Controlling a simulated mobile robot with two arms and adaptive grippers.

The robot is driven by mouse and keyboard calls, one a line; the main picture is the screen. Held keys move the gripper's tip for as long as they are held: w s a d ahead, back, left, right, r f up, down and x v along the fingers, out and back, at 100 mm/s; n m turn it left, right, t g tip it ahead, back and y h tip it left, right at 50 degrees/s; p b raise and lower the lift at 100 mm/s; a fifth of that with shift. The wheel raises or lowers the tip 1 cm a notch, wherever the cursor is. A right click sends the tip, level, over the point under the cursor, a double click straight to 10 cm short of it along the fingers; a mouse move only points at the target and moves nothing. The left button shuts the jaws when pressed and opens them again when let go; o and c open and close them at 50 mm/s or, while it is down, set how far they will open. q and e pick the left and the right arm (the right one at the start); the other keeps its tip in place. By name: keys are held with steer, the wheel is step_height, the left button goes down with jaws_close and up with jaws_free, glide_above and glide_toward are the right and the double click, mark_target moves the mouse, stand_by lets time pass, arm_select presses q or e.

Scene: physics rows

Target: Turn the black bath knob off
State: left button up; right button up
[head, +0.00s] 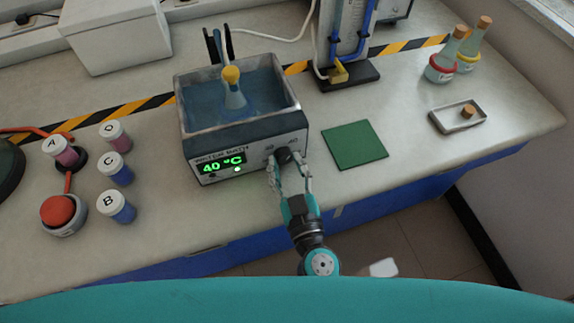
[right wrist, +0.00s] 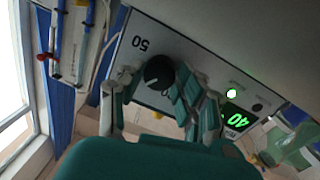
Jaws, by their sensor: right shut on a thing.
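The water bath (head: 245,137) is a grey box with an open tank of blue water. Its front display (head: 224,165) reads 40 °C in green, and a small light (head: 237,169) below it glows. The black knob (head: 284,155) sits at the right end of the front panel. My right gripper (head: 288,163) is shut on the knob, one finger on each side. In the right wrist view the round dark knob (right wrist: 159,72) shows between the fingers, near a printed 50. My left gripper is not in view.
A flask with a yellow top (head: 234,92) stands in the bath. A green mat (head: 355,145) lies to the right, with bare counter around it. Lettered vials, such as B (head: 118,208), and a red-topped device (head: 60,213) stand to the left.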

steer(key=n+b, duration=0.2)
steer(key=n, duration=0.1)
steer(key=shift+f, duration=0.15)
steer(key=n+b, duration=0.1)
steer(key=n, duration=0.7)
steer(key=shift+d+y+b, duration=0.1)
steer(key=shift+y+b, duration=0.2)
steer(key=shift+y, duration=0.1)
steer(key=n, duration=0.4)
steer(key=shift+r+n+y, duration=0.2)
steer(key=shift+n+y, duration=0.1)
steer(key=shift+n, duration=0.1)
steer(key=n+p, duration=0.1)
steer(key=n, duration=0.3)
steer(key=shift+w, duration=0.1)
steer(key=n+p, duration=0.1)
steer(key=n, duration=0.2)
steer(key=shift+r+n+y+p, duration=0.1)
steer(key=shift+n+y+p, duration=0.2)
steer(key=shift+n, duration=0.1)
steer(key=n+p, duration=0.2)
steer(key=n, duration=0.2)
steer(key=shift+r+n, duration=0.1)
steer(key=shift+n, duration=0.2)
steer(key=shift+n+p, duration=1.25)
steer(key=shift+n, duration=0.85)
